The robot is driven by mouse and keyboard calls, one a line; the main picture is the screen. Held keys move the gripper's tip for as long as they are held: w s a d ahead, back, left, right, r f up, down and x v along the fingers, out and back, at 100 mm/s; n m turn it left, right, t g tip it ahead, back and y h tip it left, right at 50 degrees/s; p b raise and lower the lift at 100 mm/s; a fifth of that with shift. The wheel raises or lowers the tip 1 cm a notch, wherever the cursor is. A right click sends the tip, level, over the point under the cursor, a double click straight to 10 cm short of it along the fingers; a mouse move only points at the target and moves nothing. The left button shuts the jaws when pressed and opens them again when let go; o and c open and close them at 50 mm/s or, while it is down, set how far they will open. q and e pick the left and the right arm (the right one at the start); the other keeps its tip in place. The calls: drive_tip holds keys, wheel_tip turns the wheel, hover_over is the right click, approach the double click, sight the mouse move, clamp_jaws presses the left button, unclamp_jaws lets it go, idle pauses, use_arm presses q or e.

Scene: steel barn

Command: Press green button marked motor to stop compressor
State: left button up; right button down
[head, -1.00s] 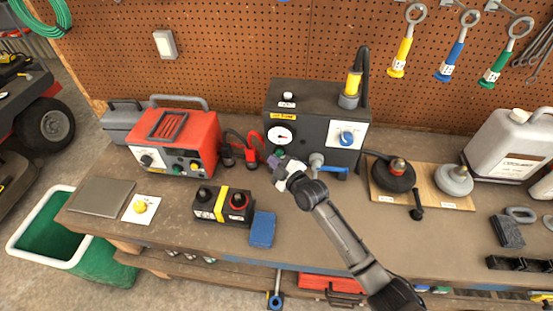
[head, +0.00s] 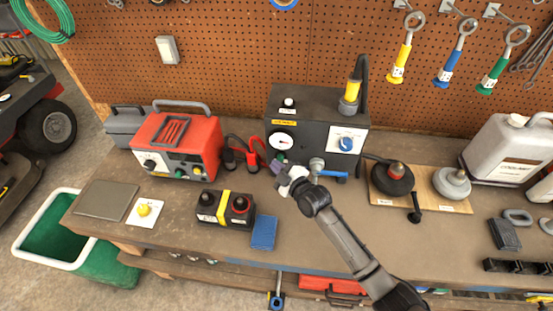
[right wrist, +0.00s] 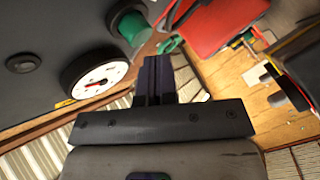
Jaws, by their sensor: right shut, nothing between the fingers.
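The compressor is a dark box (head: 318,106) at the back middle of the bench. Its front has a white round gauge (head: 283,141) and a blue knob on a white plate (head: 346,143). A green button (right wrist: 133,27) in a black collar shows beside the gauge (right wrist: 94,80) in the right wrist view; its lettering cannot be read. My right gripper (head: 277,167) is shut and empty, in front of the lower left of the box. In the right wrist view its fingers (right wrist: 156,72) are just below the button, with no clear contact. My left gripper is out of view.
A red charger (head: 177,145) stands left of the compressor, with red and black clamps (head: 251,155) between them. A battery with a yellow band (head: 224,207) and a blue pad (head: 263,232) lie in front. A blue-handled valve (head: 333,173) sticks out right of my gripper.

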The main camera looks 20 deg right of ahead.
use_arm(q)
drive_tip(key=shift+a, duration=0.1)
use_arm(e)
drive_tip(key=shift+d+f, duration=0.15)
drive_tip(key=shift+d, duration=0.5)
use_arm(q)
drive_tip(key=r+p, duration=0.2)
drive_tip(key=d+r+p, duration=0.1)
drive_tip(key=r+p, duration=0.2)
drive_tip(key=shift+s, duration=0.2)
use_arm(e)
drive_tip(key=s+a, duration=0.2)
drive_tip(key=s, duration=0.3)
drive_tip(key=shift+s+a, duration=0.3)
drive_tip(key=shift+a, duration=0.1)
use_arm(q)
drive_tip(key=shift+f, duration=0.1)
